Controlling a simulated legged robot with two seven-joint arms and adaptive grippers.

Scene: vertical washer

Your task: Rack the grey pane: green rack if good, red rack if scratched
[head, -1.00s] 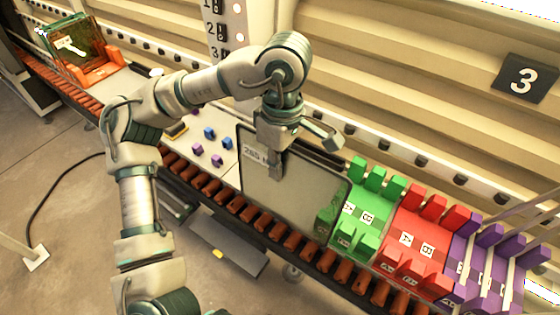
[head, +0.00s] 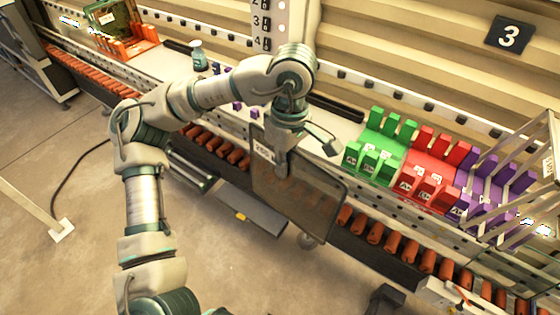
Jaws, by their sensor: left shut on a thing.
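My left gripper (head: 282,162) is shut on the upper edge of the grey pane (head: 310,200). The pane is dark, see-through and roughly upright, with a white label (head: 264,150) at its upper left. It hangs in front of the roller conveyor, and the rollers show through it. I cannot make out any scratch on it. The green rack (head: 375,150) stands to the right of the pane, behind the rollers. The red rack (head: 430,172) is just right of the green one. Both racks have upright slotted blocks and look empty. My right gripper is not in view.
A purple rack (head: 490,190) stands right of the red one. An orange rack (head: 128,48) with a greenish pane (head: 112,18) is at the far left. A spray bottle (head: 198,56) and small blue and purple blocks are on the bench behind my arm.

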